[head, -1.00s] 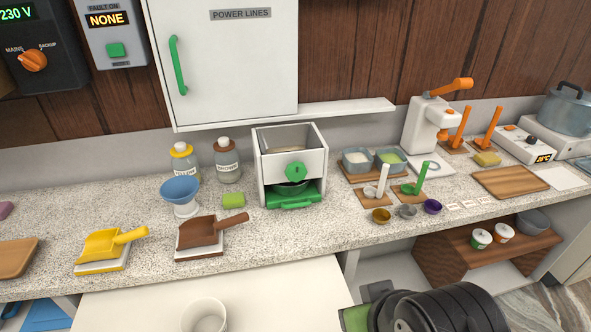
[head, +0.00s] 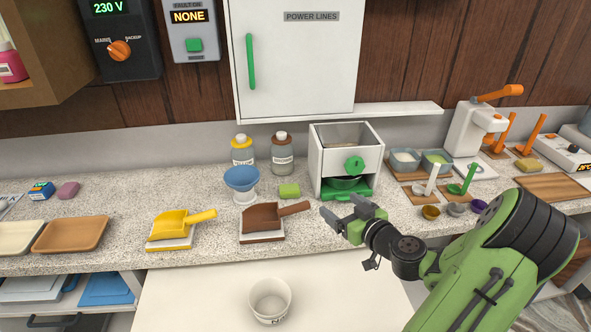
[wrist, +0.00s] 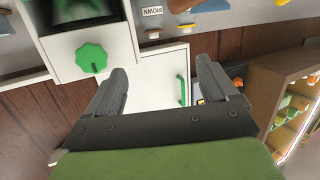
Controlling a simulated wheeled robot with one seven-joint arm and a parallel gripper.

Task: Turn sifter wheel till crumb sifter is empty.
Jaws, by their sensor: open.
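The crumb sifter (head: 317,160) is a white open-topped box on the counter. Something tan shows inside its top, but I cannot tell how much crumb is there. The green sifter wheel (head: 355,165) is on its front face; it also shows in the wrist view (wrist: 91,57). My gripper (head: 338,209) is open and empty, in front of and below the sifter, apart from the wheel. In the wrist view, my open gripper (wrist: 158,78) has the wheel to the left of its fingers.
Small bowls and upright handled tools crowd the right. A shelf ledge (head: 400,113) runs above. A white bin (head: 270,298) stands in front.

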